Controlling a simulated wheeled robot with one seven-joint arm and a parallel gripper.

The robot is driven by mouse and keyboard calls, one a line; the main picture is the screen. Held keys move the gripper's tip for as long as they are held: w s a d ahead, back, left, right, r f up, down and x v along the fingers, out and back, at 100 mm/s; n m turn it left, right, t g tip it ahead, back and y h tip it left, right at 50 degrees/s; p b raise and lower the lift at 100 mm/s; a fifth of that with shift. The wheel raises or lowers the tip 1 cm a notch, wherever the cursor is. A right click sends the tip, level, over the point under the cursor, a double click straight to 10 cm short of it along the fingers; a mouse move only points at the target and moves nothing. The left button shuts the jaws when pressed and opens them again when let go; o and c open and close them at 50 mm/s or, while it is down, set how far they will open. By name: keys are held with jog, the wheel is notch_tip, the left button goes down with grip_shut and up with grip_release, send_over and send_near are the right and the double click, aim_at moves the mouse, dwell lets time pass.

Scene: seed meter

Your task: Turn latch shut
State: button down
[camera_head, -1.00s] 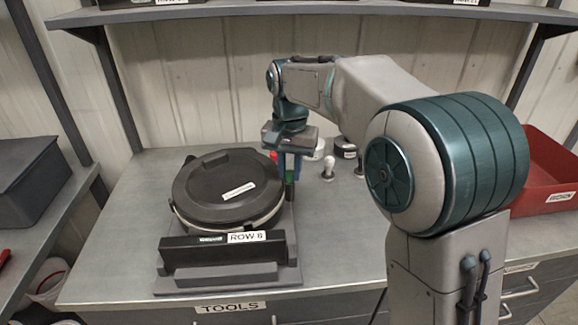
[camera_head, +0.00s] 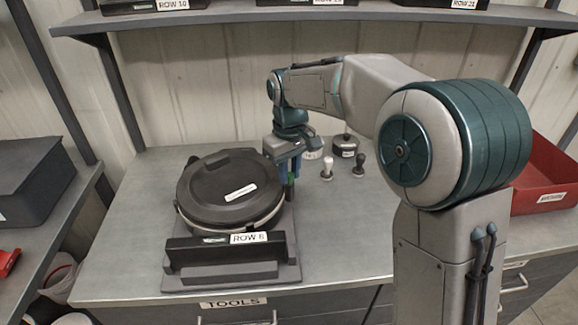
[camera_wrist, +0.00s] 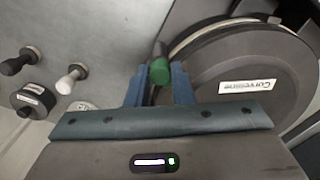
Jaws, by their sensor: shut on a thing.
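The seed meter (camera_head: 215,185) is a round black-lidded housing on a grey base with a plate reading ROW 6. Its lid also shows in the wrist view (camera_wrist: 250,75). The latch is a green-tipped lever (camera_wrist: 160,72) at the right side of the meter; in the head view it is mostly hidden behind my fingers. My gripper (camera_wrist: 160,88) has its blue fingers on either side of the green latch tip and is shut on it. In the head view my gripper (camera_head: 288,172) points down beside the meter's right edge.
A white-topped knob (camera_head: 327,166), a black-topped knob (camera_head: 359,163) and a dark round container (camera_head: 345,145) stand on the bench right of my gripper. A red bin (camera_head: 545,180) is at far right. The bench's left rear is clear.

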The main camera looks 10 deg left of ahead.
jog(key=n+p, duration=0.1)
jog(key=n, duration=0.5)
jog(key=shift+p, duration=0.4)
jog(key=shift+n, duration=0.4)
jog(key=c, duration=1.3)
grip_release()
jog(key=shift+o, duration=0.2)
notch_tip(320, 180, up, 14)
